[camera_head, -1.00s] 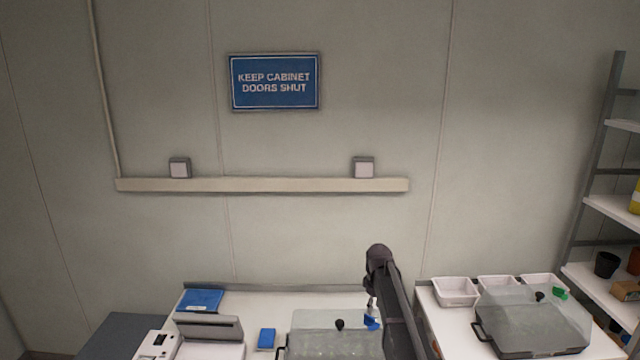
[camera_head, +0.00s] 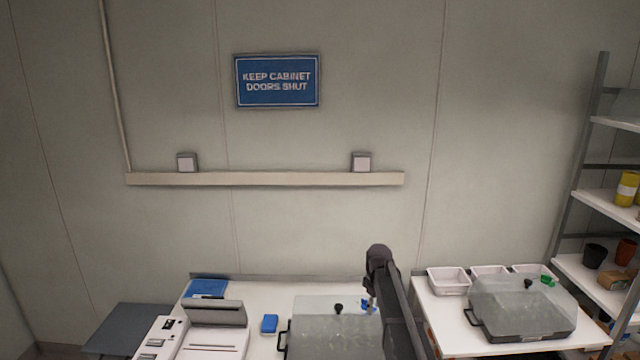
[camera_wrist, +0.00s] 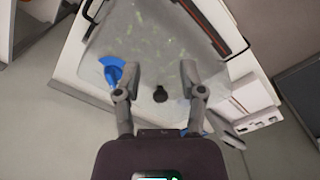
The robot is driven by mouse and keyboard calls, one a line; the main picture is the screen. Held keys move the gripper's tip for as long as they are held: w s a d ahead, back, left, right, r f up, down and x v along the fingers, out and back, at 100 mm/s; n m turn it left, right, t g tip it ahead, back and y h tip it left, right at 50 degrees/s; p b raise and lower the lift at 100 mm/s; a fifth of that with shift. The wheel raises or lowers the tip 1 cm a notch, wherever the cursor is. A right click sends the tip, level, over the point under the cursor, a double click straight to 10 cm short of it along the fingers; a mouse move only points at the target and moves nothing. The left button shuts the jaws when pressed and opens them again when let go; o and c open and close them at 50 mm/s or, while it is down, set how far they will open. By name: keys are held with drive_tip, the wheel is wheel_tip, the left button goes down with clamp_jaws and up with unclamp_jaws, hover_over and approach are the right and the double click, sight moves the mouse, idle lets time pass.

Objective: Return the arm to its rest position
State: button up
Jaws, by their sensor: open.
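My arm (camera_head: 394,310) rises at the lower middle of the head view, bent at a dark joint, in front of the white bench. In the wrist view my gripper (camera_wrist: 158,82) is open, its two fingers apart with nothing held between them. Below it lies a clear-lidded tray (camera_wrist: 140,45) with a black knob (camera_wrist: 160,94) and a blue clip (camera_wrist: 112,70). The knob appears between the fingers but I cannot tell the height gap. In the head view the gripper's fingers are mostly hidden behind the arm.
A second lidded tray (camera_head: 520,318) and several white tubs (camera_head: 449,281) stand on the right bench. A shelf rack (camera_head: 598,205) stands at far right. A grey device (camera_head: 216,313) and a blue box (camera_head: 269,324) are on the left.

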drive_tip(key=s+f+m+b, duration=0.3)
drive_tip(key=s, duration=0.7)
drive_tip(key=s+f+m+b, duration=0.3)
drive_tip(key=s, duration=0.6)
drive_tip(key=s+f+m+b, duration=0.3)
drive_tip(key=s+f+b, duration=0.1)
drive_tip(key=s, duration=0.6)
drive_tip(key=shift+s, duration=0.3)
